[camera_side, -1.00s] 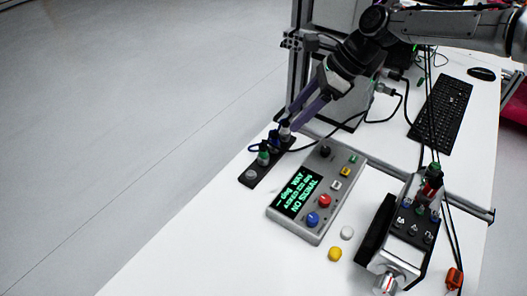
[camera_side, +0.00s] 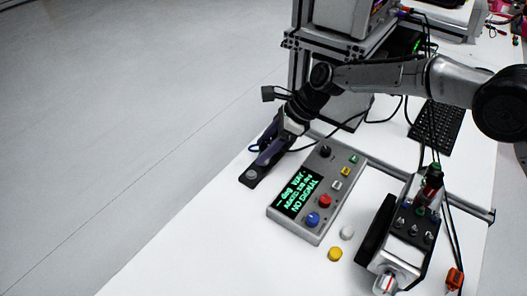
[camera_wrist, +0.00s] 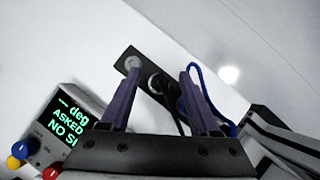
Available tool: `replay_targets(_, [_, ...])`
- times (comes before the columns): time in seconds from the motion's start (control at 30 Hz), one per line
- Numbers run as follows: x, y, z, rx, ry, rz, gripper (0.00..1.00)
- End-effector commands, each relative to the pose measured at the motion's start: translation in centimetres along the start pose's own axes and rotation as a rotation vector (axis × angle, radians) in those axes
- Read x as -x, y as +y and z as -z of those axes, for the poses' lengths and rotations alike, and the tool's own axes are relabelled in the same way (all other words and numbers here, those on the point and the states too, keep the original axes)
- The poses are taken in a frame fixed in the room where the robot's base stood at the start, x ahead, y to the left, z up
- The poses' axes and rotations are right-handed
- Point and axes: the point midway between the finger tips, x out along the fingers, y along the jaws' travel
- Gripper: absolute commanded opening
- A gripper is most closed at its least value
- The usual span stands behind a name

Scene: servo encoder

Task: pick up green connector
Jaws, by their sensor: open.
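My gripper (camera_side: 264,160) is open and low over the black connector strip (camera_side: 250,182) in the side view. Its purple fingers cover the middle of the strip there, and I cannot make out the green connector. In the wrist view my gripper (camera_wrist: 158,68) straddles the black strip (camera_wrist: 124,53). A dark round connector or socket (camera_wrist: 158,84) shows between the fingers, with no green visible on it. A grey round knob (camera_wrist: 132,63) on the strip's end lies beside the left fingertip. It also shows in the side view (camera_side: 251,174).
A grey control box (camera_side: 293,232) with a green-text screen and coloured buttons stands right of the strip. A blue cable (camera_wrist: 198,72) loops around the right finger. White and yellow buttons (camera_side: 335,254) lie on the table. The table's front left is clear.

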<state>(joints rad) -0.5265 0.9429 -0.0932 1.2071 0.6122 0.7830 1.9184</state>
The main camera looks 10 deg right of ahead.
Motion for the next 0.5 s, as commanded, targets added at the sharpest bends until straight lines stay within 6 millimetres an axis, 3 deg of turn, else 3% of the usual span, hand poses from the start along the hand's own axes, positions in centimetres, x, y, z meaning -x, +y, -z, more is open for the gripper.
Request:
replay_targets(0.3, [-0.55,0.0,-0.05,0.001,-0.001,0.001,0.62])
replay_targets(0.5, [-0.54,0.0,-0.03,0.001,0.0,0.001,0.26])
